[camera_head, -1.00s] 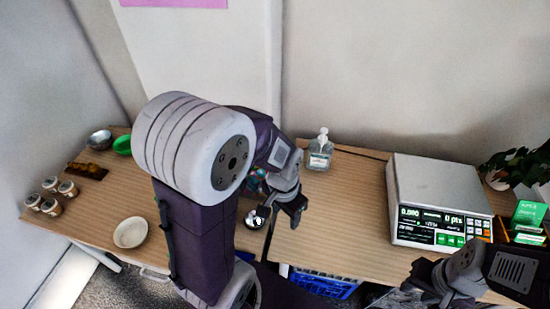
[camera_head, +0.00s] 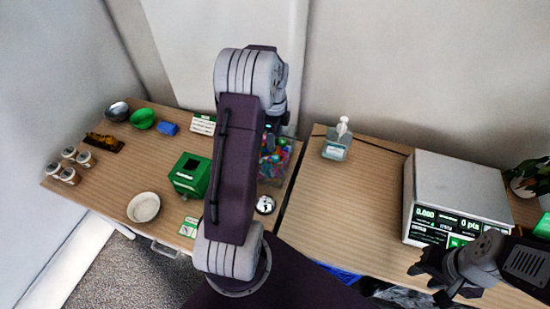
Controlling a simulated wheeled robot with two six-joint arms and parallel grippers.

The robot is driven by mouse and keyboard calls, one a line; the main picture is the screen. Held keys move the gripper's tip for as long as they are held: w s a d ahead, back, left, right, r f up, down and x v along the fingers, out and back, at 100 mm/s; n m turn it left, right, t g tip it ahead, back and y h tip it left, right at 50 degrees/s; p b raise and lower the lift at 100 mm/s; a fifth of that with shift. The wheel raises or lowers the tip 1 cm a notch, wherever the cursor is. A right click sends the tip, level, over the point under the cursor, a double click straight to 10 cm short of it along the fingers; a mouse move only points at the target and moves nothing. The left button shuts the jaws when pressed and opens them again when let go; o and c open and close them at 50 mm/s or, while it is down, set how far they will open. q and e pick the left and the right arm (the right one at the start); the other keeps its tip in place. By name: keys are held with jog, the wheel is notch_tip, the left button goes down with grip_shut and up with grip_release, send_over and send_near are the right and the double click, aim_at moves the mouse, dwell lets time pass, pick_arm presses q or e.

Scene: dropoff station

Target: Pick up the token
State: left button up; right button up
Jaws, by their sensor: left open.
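I cannot make out for sure which thing is the token. A clear bin of small coloured pieces (camera_head: 277,163) stands partly hidden behind my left arm. A small round silver-and-black object (camera_head: 265,205) lies on the table just in front of the bin. A green box with a dark opening on top (camera_head: 190,175) stands left of the arm. My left gripper (camera_head: 272,122) is mostly hidden behind my raised arm, near the bin; its fingertips do not show clearly. My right gripper (camera_head: 429,276) is at lower right, in front of the scale; its jaw gap is unclear.
A scale (camera_head: 455,185) and a sanitizer bottle (camera_head: 337,143) stand on the right table (camera_head: 340,215). On the left table are a white bowl (camera_head: 143,207), a green bowl (camera_head: 143,118), a blue block (camera_head: 168,128), a card sign (camera_head: 202,124) and several jars (camera_head: 76,162).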

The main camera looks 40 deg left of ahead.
aim_at(274, 157)
pick_arm(q)
notch_tip(274, 157, down, 3)
jog(key=shift+d+r, duration=0.15)
jog(key=shift+f, duration=0.5)
notch_tip(274, 157, down, 5)
jog(key=shift+s+r+p, duration=0.15)
jog(key=shift+p, duration=0.15)
jog(key=shift+a+f, duration=0.2)
grip_shut()
